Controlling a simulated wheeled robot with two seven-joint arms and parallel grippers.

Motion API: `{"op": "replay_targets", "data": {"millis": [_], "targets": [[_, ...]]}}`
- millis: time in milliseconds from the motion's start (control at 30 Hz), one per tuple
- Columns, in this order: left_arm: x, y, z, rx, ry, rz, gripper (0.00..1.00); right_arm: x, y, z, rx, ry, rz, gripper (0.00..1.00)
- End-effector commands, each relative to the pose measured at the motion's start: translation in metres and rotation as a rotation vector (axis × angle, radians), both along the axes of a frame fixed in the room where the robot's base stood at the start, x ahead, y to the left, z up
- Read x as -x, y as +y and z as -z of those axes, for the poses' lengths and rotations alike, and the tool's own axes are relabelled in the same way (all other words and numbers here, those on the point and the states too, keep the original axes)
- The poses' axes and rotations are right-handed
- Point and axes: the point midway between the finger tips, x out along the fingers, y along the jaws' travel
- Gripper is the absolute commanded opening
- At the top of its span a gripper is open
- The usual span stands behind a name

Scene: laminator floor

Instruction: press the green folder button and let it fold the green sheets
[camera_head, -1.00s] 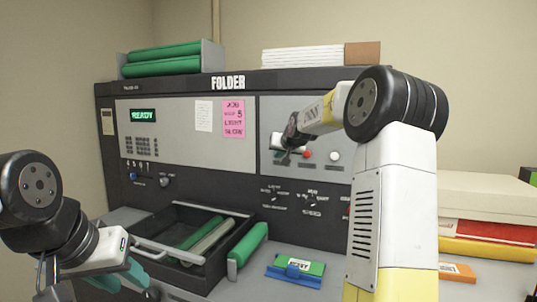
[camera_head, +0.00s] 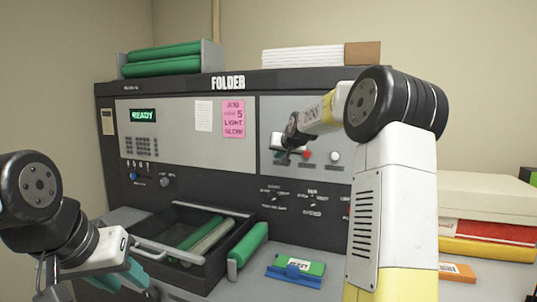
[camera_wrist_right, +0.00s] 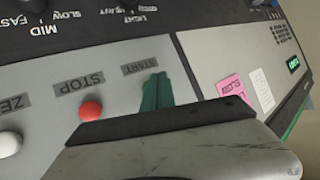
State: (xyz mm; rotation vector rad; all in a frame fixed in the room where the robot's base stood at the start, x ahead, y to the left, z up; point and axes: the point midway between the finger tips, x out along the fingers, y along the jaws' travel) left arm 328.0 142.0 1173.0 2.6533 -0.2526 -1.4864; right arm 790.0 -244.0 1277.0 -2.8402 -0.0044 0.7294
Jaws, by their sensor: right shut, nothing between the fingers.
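The folder machine (camera_head: 228,190) carries a "FOLDER" sign, and its display (camera_head: 143,115) reads READY. My right gripper (camera_head: 284,155) is at the right-hand control panel, left of the red button (camera_head: 307,155). In the right wrist view its teal fingertips (camera_wrist_right: 157,92) are together beside the START label, with nothing between them. A green sheet stack (camera_head: 300,266) lies on a blue holder.
The red STOP button (camera_wrist_right: 91,110) and white button (camera_wrist_right: 9,144) sit beside the right fingers. An open drawer (camera_head: 160,250) holds green and pale rolls. A green roll (camera_head: 248,246) lies beside it. Boxes and folders (camera_head: 485,230) are stacked at the right.

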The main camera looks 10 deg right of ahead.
Motion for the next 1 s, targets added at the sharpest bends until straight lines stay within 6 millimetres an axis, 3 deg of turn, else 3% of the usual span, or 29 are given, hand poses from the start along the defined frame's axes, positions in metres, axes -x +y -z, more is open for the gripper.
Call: {"op": "replay_targets", "data": {"millis": [1000], "targets": [[0.0, 0.0, 0.0, 0.0, 0.0, 0.0, 0.36, -0.0096, -0.0064, -0.0001, -0.001, 0.0, 0.0, 0.0]]}}
